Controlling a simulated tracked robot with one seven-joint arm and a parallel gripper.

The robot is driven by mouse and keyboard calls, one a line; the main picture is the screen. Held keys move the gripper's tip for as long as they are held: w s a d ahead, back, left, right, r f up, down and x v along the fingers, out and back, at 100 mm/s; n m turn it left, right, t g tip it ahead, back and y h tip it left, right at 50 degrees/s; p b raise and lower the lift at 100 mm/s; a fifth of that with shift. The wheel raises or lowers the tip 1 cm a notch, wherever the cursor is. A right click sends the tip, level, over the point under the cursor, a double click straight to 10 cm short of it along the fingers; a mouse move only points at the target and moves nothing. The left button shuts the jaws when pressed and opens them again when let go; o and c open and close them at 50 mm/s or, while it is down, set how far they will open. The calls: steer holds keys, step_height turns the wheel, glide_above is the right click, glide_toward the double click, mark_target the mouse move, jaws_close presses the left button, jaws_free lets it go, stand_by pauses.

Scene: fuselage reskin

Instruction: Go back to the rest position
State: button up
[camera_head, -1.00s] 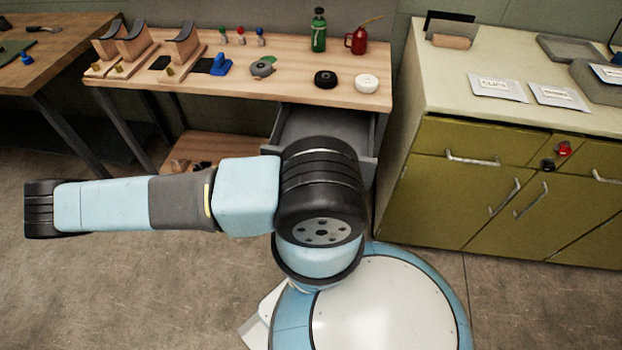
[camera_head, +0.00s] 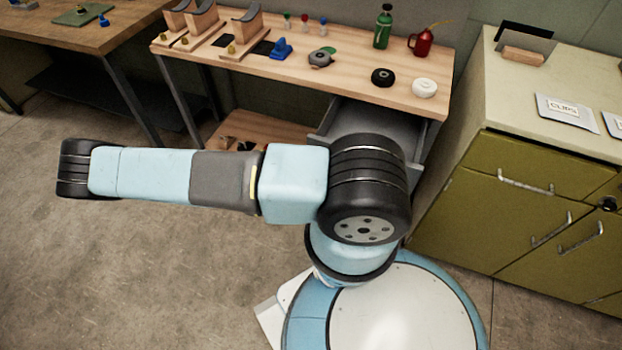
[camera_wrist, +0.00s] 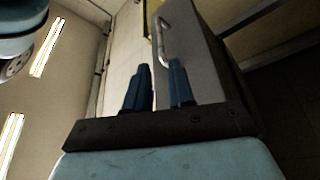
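My gripper shows in the wrist view (camera_wrist: 158,84) as two dark blue fingers, apart, with no object visible between them. Beyond the fingers is the grey front of a drawer (camera_wrist: 196,50) with a metal handle (camera_wrist: 165,40). I cannot tell the exact gap between fingers and handle, but the gripper does not appear to hold it. In the head view my arm stretches leftward above the floor, and the gripper itself is hidden there. The drawer (camera_head: 390,122) under the workbench stands open behind my arm.
The wooden workbench (camera_head: 345,84) carries cradles, a green bottle (camera_head: 383,27), a red oil can (camera_head: 422,42), a black roll (camera_head: 382,77) and a white roll (camera_head: 424,88). An olive cabinet (camera_head: 500,215) stands right. Another table (camera_head: 110,38) is at left. Floor at lower left is clear.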

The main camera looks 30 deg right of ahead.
stand_by(0.3)
steer(key=w+a+r+n+t+y, duration=0.25)
steer(key=a+r+y, duration=0.2)
steer(key=r, duration=0.35)
steer(key=w+a+r+n+t+y, duration=0.1)
steer(key=w+a+r+n+y, duration=0.15)
steer(key=r+y, duration=0.4)
steer(key=w+a+r+n+t+y, duration=0.1)
steer(key=w+a+r+t+y, duration=0.2)
steer(key=r, duration=0.7)
steer(key=s+d+r+n+t+y, duration=0.1)
steer(key=s+r+n+t, duration=0.2)
steer(key=r, duration=1)
steer(key=s+d+r+n+t+y, duration=0.2)
steer(key=s+r+n+t, duration=0.2)
steer(key=r, duration=1)
steer(key=s+t, duration=0.3)
steer(key=s, duration=0.2)
steer(key=shift+d+t, duration=0.1)
steer(key=shift+t, duration=0.15)
